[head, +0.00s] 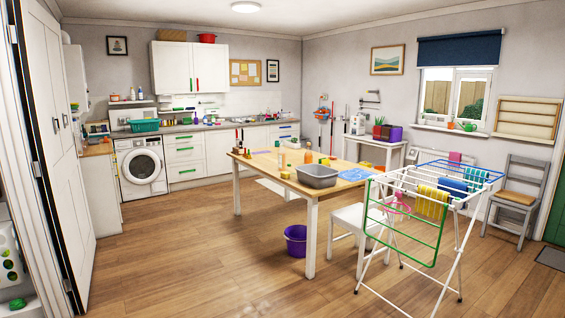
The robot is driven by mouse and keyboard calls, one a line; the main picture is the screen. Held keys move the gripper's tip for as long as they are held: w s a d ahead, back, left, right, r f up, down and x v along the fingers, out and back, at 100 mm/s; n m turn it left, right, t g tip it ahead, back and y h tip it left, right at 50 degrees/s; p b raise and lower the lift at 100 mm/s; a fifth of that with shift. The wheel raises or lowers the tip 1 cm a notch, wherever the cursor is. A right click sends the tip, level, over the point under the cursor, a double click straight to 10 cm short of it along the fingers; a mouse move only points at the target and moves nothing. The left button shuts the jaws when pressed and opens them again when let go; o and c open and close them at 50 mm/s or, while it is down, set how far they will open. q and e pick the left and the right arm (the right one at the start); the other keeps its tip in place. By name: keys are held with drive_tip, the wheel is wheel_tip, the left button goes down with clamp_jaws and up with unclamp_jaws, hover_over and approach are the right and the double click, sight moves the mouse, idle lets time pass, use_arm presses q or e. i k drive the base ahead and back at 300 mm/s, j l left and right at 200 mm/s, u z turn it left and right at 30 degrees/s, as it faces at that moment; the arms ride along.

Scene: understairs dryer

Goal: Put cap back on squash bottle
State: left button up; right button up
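Neither of my grippers is in the head view. A wooden-topped table (268,165) with white legs stands in the middle of the room with several small items on it. A small orange item (308,157) stands behind the grey basin, and a pale yellowish upright item (282,158) stands to its left. Both are too small to tell whether either is the squash bottle. I cannot make out a loose cap or an open bottle neck.
The grey basin (317,182) is near the table's front edge. A drying rack (432,211) and a white chair (351,219) stand to its right. A purple bucket (296,240) is on the floor by the table. The wooden floor (190,255) is clear at front left.

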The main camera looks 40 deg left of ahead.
sight(281, 153)
drive_tip(key=i+j+u, duration=0.3)
drive_tip(key=i, duration=0.3)
drive_tip(key=i+j+u, duration=0.3)
drive_tip(key=i, duration=0.3)
drive_tip(key=i+u, duration=0.3)
drive_tip(key=i, duration=0.3)
drive_tip(key=i+u, duration=0.1)
drive_tip(key=i, duration=0.5)
drive_tip(key=i+l+u, duration=0.1)
drive_tip(key=i, duration=0.55)
drive_tip(key=i+l+u, duration=0.1)
drive_tip(key=i, duration=0.5)
drive_tip(key=i+l+u, duration=0.1)
drive_tip(key=i+l, duration=0.15)
drive_tip(key=i, duration=0.4)
drive_tip(key=i+j+z, duration=0.1)
drive_tip(key=z, duration=0.75)
drive_tip(key=i+j+z, duration=0.2)
drive_tip(key=j, duration=0.2)
drive_tip(key=i+j+z, duration=0.1)
drive_tip(key=j+z, duration=0.15)
drive_tip(key=i+j+z, duration=0.2)
drive_tip(key=j, duration=0.35)
drive_tip(key=j+z, duration=0.2)
drive_tip(key=j, duration=0.7)
drive_tip(key=i+j, duration=0.15)
drive_tip(key=j, duration=0.9)
drive_tip(key=i+z, duration=0.05)
drive_tip(key=i, duration=0.05)
